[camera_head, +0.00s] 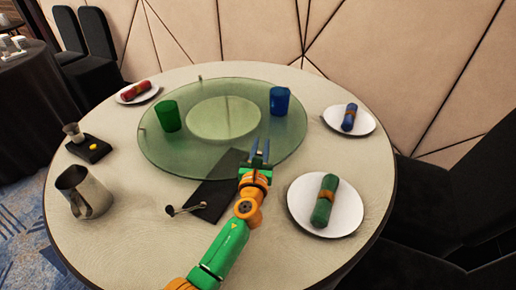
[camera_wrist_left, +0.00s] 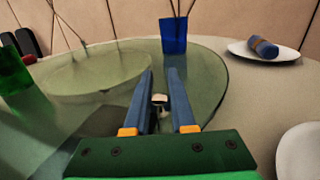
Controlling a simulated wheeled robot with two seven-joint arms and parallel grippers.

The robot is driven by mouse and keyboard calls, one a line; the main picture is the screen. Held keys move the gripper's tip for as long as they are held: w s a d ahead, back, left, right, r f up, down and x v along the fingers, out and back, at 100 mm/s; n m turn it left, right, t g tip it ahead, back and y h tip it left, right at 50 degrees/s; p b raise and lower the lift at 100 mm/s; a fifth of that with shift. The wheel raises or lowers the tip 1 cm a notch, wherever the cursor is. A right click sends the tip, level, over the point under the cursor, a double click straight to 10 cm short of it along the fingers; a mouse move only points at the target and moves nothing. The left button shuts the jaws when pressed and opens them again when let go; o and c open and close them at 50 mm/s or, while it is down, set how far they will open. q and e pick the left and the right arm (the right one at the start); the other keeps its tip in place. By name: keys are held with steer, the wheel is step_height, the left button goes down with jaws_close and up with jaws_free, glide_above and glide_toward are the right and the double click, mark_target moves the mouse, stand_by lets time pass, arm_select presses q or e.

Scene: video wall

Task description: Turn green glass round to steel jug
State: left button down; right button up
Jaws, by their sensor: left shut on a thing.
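The green glass (camera_head: 167,117) stands on the left part of a round glass turntable (camera_head: 220,165); it shows at the left edge of the left wrist view (camera_wrist_left: 14,72). The steel jug (camera_head: 86,194) stands on the table, left of and nearer than the turntable. My left gripper (camera_head: 260,153) is at the turntable's near right rim. In the left wrist view its blue fingers (camera_wrist_left: 160,88) are around a small metal knob (camera_wrist_left: 159,99) at the rim. The fingers hide the knob in the head view. My right gripper is in neither view.
A blue glass (camera_head: 280,100) stands on the turntable's right part. A dark mat (camera_head: 212,198) with a small metal piece (camera_head: 185,209) lies beside my left arm. Plates with rolled napkins (camera_head: 325,200) ring the table. A small black tray (camera_head: 88,151) is behind the jug.

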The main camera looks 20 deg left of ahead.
arm_select(q)
steer(key=c, duration=1)
jaws_free()
steer(key=shift+a, duration=0.15)
steer(key=shift+o, duration=1.2)
steer(key=shift+w+a, duration=0.1)
steer(key=s, duration=0.2)
steer(key=s+d+p, duration=0.1)
steer(key=s, duration=0.4)
steer(key=shift+d, duration=0.15)
